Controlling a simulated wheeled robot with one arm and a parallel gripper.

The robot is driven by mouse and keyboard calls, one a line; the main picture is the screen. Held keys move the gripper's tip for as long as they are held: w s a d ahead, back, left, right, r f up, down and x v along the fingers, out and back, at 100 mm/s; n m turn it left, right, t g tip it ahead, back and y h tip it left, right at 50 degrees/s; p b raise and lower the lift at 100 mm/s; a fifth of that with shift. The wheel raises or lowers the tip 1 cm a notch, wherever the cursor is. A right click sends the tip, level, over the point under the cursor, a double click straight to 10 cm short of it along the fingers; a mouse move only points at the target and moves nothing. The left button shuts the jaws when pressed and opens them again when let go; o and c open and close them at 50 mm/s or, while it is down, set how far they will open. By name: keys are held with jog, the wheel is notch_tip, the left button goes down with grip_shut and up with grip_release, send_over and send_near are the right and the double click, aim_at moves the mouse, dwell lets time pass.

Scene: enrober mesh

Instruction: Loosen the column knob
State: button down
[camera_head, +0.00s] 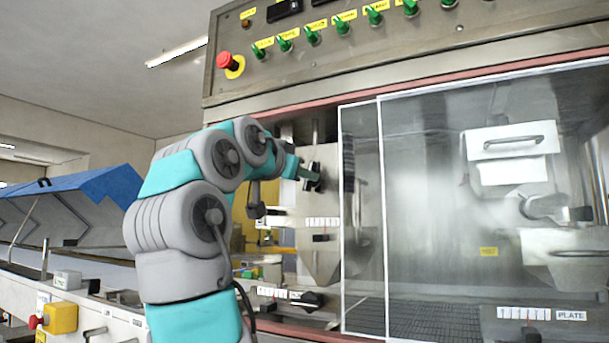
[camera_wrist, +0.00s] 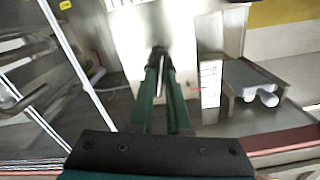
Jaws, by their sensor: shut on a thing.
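The column knob (camera_head: 317,168) is a small black knob on the upright column inside the machine, left of the clear door panel. My gripper (camera_head: 303,174) reaches it from the left, its green fingers at the knob. In the wrist view, the fingers of my gripper (camera_wrist: 160,68) come together on the dark knob (camera_wrist: 158,51) in front of a pale metal plate. The gripper is shut on the knob. The fingertips hide part of the knob, and its turned angle is not clear.
The clear sliding panel (camera_head: 361,220) stands close right of my gripper. A black lower knob (camera_head: 310,300) and a white scale strip (camera_head: 322,223) sit below. The control panel with green switches (camera_head: 342,24) and a red stop button (camera_head: 225,60) is above. A blue cover (camera_head: 75,187) is at left.

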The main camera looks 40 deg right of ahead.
jog(key=shift+n+b, duration=0.3)
jog(key=shift+b, duration=0.05)
jog(key=n+b, duration=0.1)
jog(key=n, duration=0.1)
jog(key=shift+n, duration=0.4)
jog(key=c, duration=0.9)
grip_release()
jog(key=shift+a, duration=0.15)
